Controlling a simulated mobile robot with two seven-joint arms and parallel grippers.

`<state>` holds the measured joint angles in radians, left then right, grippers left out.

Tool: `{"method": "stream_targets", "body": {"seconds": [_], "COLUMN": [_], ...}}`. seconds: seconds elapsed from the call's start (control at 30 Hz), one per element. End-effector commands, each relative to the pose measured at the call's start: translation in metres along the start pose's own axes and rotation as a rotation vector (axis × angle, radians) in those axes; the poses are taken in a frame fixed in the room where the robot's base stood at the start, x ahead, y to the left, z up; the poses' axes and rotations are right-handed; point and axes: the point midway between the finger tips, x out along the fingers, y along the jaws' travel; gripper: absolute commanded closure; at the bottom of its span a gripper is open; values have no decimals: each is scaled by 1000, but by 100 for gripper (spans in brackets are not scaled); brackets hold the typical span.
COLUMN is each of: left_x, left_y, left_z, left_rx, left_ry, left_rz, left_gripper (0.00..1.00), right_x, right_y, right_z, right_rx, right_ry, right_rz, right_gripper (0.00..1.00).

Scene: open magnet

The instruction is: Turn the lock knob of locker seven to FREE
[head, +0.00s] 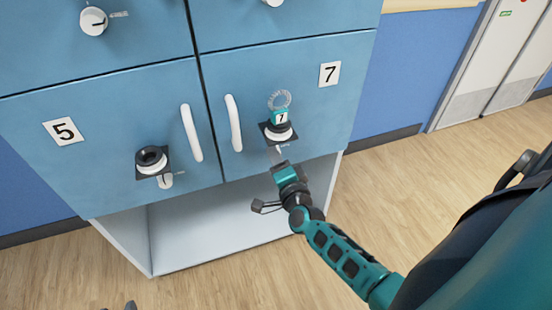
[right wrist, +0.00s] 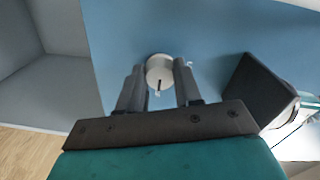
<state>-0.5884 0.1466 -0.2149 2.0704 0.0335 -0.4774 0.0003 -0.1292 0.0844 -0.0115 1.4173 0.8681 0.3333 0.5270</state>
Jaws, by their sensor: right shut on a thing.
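Locker seven is the blue door (head: 300,70) with the white label 7 (head: 329,74). A black lock block (head: 264,128) with a round white collar sits on it, with a teal key tag marked 7 (head: 280,118) and a ring (head: 280,99) above it. Small grey tips (head: 130,305) at the bottom edge may be my left gripper.
White handles (head: 233,123) stand out left of the lock. Locker five (head: 90,165) has its own black lock (head: 151,160) and knob (head: 165,181). Below is an open white compartment (head: 215,225). The wooden floor (head: 440,160) to the right is clear.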

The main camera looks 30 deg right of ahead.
Motion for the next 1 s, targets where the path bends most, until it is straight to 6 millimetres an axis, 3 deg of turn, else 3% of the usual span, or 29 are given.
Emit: {"method": "stream_targets", "body": {"seconds": [0.17,0.2,0.43,0.77,1.0], "left_x": [1,1,1,-1,-5], "left_y": [0,0,0,0,-2], "left_z": [-1,0,0,3,0], "left_rx": [0,0,0,4,9], "left_ry": [1,1,0,-8,-8], "left_rz": [0,0,0,1,-2], "left_gripper": [57,57,57,57,57], "right_x": [0,0,0,-4,-43], "right_y": [0,0,0,0,0], "right_z": [0,0,0,0,0], "right_rx": [5,5,2,1,1], "right_ry": [0,0,0,0,-2], "right_rz": [1,1,1,2,4], "right_gripper": [97,64,42,41,41]}}
